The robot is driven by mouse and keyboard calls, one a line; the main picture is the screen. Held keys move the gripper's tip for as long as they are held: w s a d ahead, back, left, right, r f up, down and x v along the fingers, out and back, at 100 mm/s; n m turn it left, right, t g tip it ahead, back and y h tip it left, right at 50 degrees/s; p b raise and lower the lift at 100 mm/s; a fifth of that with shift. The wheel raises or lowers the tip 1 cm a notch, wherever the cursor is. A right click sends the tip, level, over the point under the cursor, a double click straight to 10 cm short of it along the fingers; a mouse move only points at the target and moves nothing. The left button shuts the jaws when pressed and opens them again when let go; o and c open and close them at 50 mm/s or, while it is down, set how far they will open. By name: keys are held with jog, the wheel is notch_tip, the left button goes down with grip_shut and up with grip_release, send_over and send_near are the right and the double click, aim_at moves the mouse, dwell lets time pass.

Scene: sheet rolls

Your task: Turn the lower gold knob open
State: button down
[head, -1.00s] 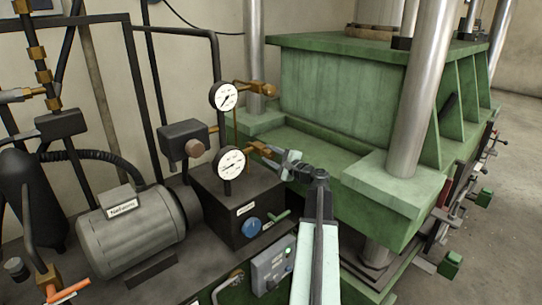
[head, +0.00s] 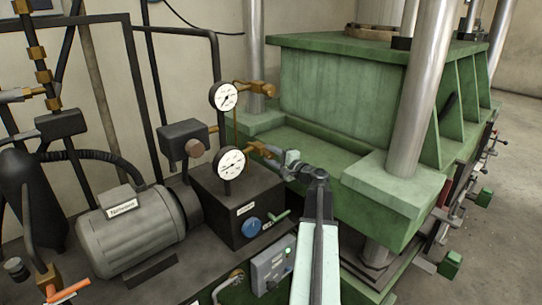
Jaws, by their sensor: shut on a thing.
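The lower gold knob (head: 258,148) sits just right of the lower white gauge (head: 231,164), on the fitting beside it. My gripper (head: 278,160) is at the knob's right end, shut on it. The jaws cover that end, so the knob's exact turn cannot be told. The upper gold knob (head: 262,89) is beside the upper gauge (head: 223,96), apart from my gripper.
The green press (head: 345,95) stands close behind and right of my arm, with a steel column (head: 412,95). A grey motor (head: 137,232) is at the left.

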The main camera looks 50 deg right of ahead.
jog(key=c, duration=0.9)
grip_release()
jog(key=s, duration=0.7)
jog(key=shift+s+a, duration=0.3)
jog(key=shift+s, duration=0.1)
jog(key=shift+s+f, duration=0.1)
